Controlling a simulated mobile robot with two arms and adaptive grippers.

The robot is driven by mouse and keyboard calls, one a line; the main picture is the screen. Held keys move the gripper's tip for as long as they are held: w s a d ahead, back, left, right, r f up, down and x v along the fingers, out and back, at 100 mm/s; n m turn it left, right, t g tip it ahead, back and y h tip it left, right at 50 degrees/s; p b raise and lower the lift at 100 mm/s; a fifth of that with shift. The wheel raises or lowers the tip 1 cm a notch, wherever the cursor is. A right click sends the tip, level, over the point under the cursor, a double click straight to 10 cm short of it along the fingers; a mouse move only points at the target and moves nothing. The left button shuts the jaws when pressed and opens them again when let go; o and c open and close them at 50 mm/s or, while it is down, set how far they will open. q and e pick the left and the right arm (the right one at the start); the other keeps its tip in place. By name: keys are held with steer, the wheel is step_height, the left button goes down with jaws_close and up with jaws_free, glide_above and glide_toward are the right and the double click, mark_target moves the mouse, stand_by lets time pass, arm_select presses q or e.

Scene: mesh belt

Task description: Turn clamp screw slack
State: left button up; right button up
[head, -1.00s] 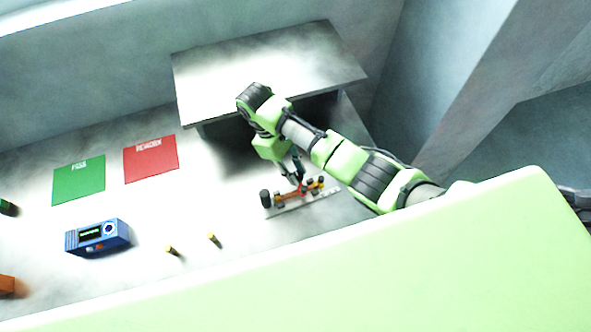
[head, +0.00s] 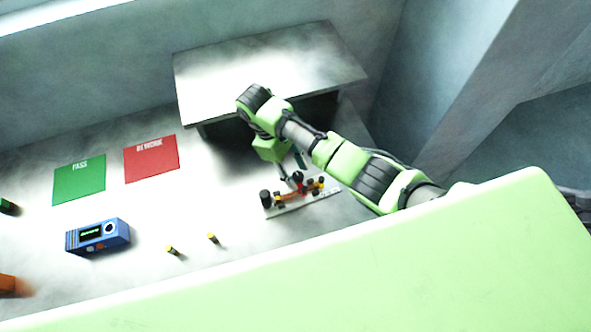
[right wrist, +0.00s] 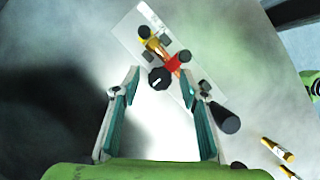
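The clamp fixture stands on a pale plate (head: 305,205) at the right of the table. It carries a red knob (head: 298,177), yellow and orange parts and a black cylinder (head: 266,199). The right wrist view shows a black knob (right wrist: 159,78) with a white mark, probably the clamp screw, beside the red knob (right wrist: 178,62). My right gripper (head: 293,168) is just above the fixture. Its fingers are open (right wrist: 160,82), with the black knob between the tips in the picture and nothing gripped. The gap in height cannot be told. My left gripper is not in view.
A raised grey shelf (head: 270,70) stands behind the arm. A green PASS mat (head: 79,182) and red REWORK mat (head: 151,160) lie to the left. The table between is clear.

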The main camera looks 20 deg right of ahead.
steer(key=shift+r, duration=0.1)
steer(key=v, duration=1.1)
steer(key=shift+a+r, duration=0.2)
steer(key=shift+r, duration=0.15)
steer(key=shift+f, duration=0.1)
